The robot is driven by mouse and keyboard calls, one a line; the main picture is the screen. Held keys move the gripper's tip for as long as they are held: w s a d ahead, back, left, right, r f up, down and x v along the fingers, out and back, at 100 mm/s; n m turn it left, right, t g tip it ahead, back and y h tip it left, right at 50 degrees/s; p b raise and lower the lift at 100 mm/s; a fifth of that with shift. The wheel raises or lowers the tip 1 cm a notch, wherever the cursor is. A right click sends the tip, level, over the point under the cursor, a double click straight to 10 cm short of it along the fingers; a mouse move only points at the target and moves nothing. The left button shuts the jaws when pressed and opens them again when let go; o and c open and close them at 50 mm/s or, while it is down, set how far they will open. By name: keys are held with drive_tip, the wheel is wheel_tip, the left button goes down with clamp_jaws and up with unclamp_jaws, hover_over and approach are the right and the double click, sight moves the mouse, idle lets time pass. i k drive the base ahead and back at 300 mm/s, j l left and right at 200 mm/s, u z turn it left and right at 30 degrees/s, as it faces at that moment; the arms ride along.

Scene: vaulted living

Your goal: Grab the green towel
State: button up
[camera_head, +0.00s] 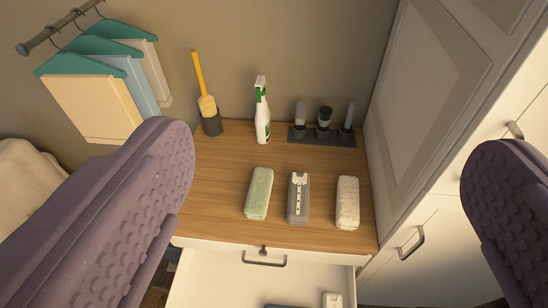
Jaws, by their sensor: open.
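The green towel (259,193) is a pale green, rolled or folded bundle. It lies on the wooden top of a cabinet (215,210), the leftmost of three items in a row. My gripper (325,180) shows as two large purple, studded fingers at the left and right edges of the view. It is open and empty, with the fingers wide apart. The towel lies between them in the picture, beyond the fingertips and not touched.
A grey item (298,205) and a cream bundle (347,203) lie right of the towel. Behind stand a spray bottle (263,115), a yellow-handled brush (207,104) and a dark rack (330,139). An open drawer (225,280) juts out below. A tall cabinet (410,100) borders the right.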

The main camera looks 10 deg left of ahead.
sight(256, 204)
drive_tip(key=i+u, duration=0.4)
drive_tip(key=i+l+u, duration=0.2)
drive_tip(key=u, duration=0.15)
drive_tip(key=i, duration=0.05)
